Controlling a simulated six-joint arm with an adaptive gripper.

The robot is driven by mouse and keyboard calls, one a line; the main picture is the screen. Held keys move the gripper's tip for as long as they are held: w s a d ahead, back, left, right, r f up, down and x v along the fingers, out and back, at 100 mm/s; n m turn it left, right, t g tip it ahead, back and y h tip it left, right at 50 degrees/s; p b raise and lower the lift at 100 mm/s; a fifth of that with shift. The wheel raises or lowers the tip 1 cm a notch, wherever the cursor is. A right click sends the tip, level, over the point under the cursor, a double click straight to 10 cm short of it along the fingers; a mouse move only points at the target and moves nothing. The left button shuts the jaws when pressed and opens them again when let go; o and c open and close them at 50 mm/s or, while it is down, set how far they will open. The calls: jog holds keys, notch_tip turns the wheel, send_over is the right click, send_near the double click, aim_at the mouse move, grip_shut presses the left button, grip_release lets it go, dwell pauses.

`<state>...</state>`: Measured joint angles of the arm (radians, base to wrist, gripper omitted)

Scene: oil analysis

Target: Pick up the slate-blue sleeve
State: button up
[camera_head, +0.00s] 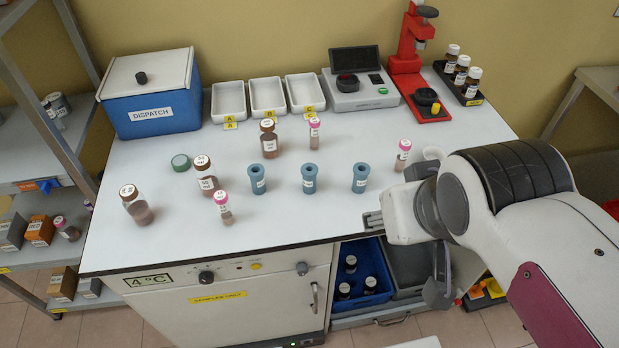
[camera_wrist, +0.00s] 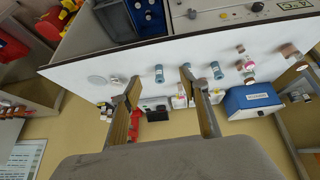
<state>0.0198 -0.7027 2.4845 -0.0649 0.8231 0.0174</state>
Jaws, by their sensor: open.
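Three slate-blue sleeves stand upright in a row on the white bench, each with a hollow top and a white label: a left sleeve (camera_head: 257,179), a middle sleeve (camera_head: 309,179) and a right sleeve (camera_head: 360,178). My gripper (camera_head: 374,220) is at the bench's front right, just in front of and right of the right sleeve, and its fingers are partly hidden there. In the wrist view my gripper (camera_wrist: 160,80) is open and empty. There the right sleeve (camera_wrist: 159,73) shows between the fingers, farther off, and the left sleeve (camera_wrist: 217,70) lies beyond the finger on the right.
Brown-capped jars (camera_head: 269,138) and pink-capped vials (camera_head: 224,207) stand around the sleeves. A pink-capped vial (camera_head: 403,156) is right of the right sleeve. A blue dispatch box (camera_head: 150,95), white trays (camera_head: 228,101) and a scale (camera_head: 357,92) line the back. The bench front centre is clear.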

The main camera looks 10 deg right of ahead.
jog(key=w+d+r+n+t, duration=0.1)
jog(key=w+d+n+t, duration=0.3)
jog(key=w, duration=1)
jog(key=w+d+r+n+t, duration=0.15)
jog(key=w+d, duration=0.45)
jog(key=w, duration=0.7)
jog(key=n+g+y, duration=0.5)
jog(key=n+y, duration=0.2)
jog(key=y, duration=0.6)
send_near(309, 180)
jog(key=w+r, duration=0.1)
jog(key=w, duration=0.1)
jog(key=shift+w+r, duration=0.3)
jog(key=shift+r, duration=0.05)
jog(key=shift+x, duration=1.25)
